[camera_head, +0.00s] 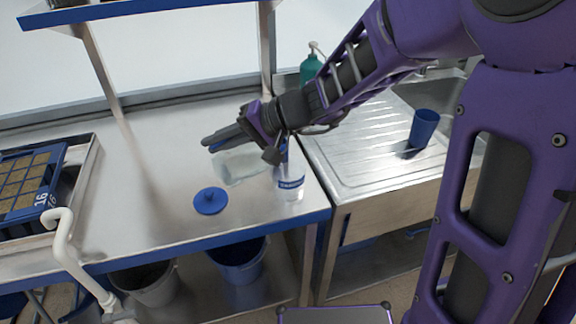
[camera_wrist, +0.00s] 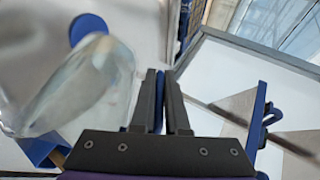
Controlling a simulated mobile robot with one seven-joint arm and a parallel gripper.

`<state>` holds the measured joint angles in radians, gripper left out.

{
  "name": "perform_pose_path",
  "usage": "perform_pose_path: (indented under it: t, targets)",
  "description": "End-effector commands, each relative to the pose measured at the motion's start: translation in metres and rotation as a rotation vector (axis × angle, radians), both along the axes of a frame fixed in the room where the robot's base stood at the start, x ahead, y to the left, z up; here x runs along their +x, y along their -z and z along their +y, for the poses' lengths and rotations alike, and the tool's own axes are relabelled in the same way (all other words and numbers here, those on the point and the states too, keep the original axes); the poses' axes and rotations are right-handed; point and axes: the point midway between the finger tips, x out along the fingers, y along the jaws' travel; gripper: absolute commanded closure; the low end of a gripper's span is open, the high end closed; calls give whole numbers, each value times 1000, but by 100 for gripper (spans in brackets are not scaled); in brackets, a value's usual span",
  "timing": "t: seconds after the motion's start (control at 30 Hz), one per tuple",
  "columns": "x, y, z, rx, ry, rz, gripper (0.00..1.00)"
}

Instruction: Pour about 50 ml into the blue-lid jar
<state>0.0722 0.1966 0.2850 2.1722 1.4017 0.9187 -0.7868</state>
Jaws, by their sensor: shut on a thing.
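My gripper (camera_head: 212,143) is shut on the blue handle of a clear jug (camera_head: 240,166), held tilted onto its side above the bench. The jug also shows large and clear at the left of the wrist view (camera_wrist: 85,90), beside the shut fingers (camera_wrist: 160,85). A clear jar (camera_head: 291,180) with a blue label band stands upright on the bench near its right end, just right of the jug; my wrist hides its upper part. A round blue lid (camera_head: 210,201) with a knob lies on the bench, off the jar. I cannot tell the liquid level or whether liquid is flowing.
A blue seed tray (camera_head: 28,185) sits at the left behind a white pipe (camera_head: 66,245). A blue cup (camera_head: 423,128) stands on the sink drainer at right, with a green pump bottle (camera_head: 311,66) behind. Buckets (camera_head: 237,262) are under the bench. Bench left of the lid is clear.

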Motion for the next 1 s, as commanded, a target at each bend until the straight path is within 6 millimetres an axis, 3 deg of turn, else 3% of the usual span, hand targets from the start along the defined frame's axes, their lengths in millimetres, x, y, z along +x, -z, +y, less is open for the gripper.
perform_pose_path:
  t: [1.0]
  targets:
    - [2, -7, -5, 56, 1, 16, 100]
